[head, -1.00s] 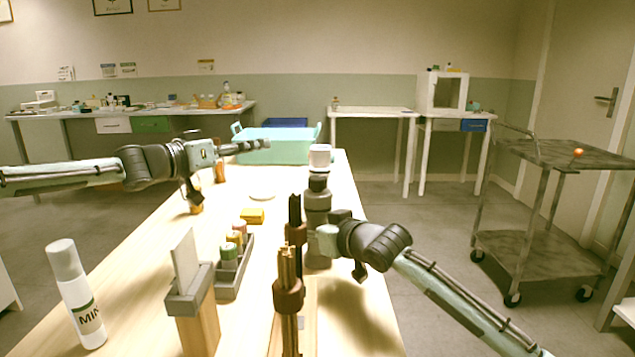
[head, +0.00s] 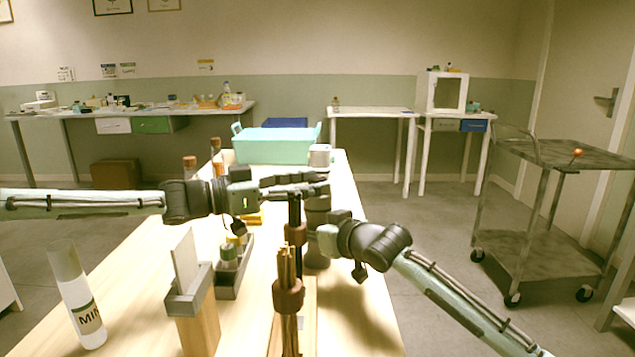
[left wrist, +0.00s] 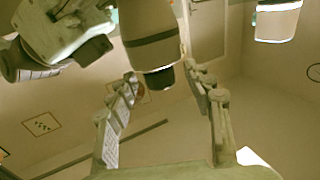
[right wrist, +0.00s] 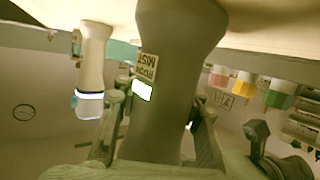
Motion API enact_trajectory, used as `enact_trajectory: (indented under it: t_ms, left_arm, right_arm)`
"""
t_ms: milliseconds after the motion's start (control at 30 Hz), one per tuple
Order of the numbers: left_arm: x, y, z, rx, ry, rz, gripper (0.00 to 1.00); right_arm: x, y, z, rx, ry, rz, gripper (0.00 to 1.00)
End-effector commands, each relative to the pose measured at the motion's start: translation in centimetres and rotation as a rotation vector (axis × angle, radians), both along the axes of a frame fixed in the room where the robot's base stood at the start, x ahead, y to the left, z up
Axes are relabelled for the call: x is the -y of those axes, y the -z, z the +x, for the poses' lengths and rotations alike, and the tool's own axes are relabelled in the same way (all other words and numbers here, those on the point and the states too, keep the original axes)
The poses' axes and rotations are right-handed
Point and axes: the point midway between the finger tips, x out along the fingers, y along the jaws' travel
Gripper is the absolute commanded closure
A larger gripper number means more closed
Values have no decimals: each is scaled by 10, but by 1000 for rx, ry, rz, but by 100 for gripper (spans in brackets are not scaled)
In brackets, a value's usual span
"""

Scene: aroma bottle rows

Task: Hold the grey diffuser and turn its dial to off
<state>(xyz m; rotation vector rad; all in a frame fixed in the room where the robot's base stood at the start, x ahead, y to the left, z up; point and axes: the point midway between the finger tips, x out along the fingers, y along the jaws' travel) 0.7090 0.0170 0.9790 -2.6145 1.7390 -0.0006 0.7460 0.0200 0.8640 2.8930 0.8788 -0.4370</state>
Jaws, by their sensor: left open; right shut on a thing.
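The grey diffuser (head: 317,218) stands upright on the table in the head view, its top hidden behind my left gripper. My right gripper (head: 322,240) is shut on its body from the right. The right wrist view shows the grey body (right wrist: 178,40) between the fingers, with a paper label and a small lit white patch. My left gripper (head: 312,184) is open at the diffuser's top. In the left wrist view the dark dial (left wrist: 158,79) lies between the spread fingers, with gaps visible; I see no clear contact. The dial's setting cannot be read.
A white diffuser (head: 319,156) stands behind the grey one. Reed sticks in brown holders (head: 289,295) stand close in front. A grey rack of small bottles (head: 232,280), a card stand (head: 190,300) and a mint bottle (head: 77,300) are to the left. A teal crate (head: 275,148) is at the back.

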Motion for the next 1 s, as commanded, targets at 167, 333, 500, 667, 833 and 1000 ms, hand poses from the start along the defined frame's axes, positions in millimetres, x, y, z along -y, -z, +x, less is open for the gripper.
enact_trajectory:
  t_ms: [167,333,500,667,833,1000]
  left_arm:
    - [14,0,6,-1,-1,0,49]
    - [17,0,7,-2,-1,-1,49]
    - [17,0,7,-2,-1,-1,50]
    - [17,0,7,-2,-1,-1,70]
    - [17,0,7,-1,-1,0,91]
    - [17,0,8,-1,0,-1,100]
  right_arm:
    - [0,0,0,-1,1,-1,100]
    - [0,1,0,-1,1,-1,100]
    - [0,0,0,-1,1,-1,100]
    - [0,0,0,-1,1,-1,100]
    - [0,0,0,-1,1,-1,100]
    - [0,0,0,-1,1,-1,100]
